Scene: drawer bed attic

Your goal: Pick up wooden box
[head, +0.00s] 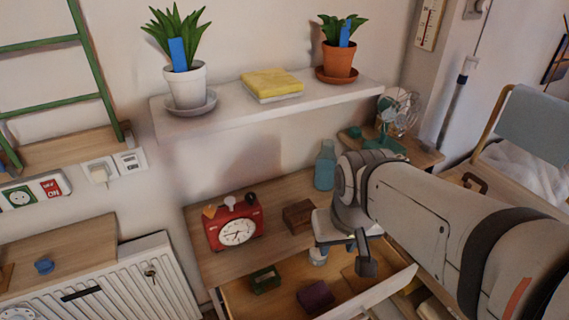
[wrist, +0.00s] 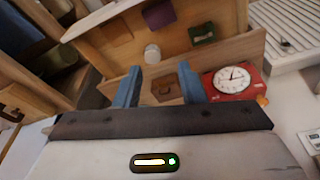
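The wooden box (head: 299,215) is a small dark brown block on the wooden cabinet top, right of the red clock. In the wrist view the wooden box (wrist: 165,89) shows between the two blue fingers, farther off than their tips. My gripper (head: 345,252) is in front and to the right of the box, over the open drawer. In the wrist view my gripper (wrist: 159,84) is open with nothing held. No contact with the box shows.
The red clock (head: 237,228) stands left of the box, and a blue bottle (head: 325,166) stands behind it. The open drawer below holds a green box (head: 265,279), a purple box (head: 315,296) and a white jar (head: 318,256). A white shelf (head: 225,114) hangs above.

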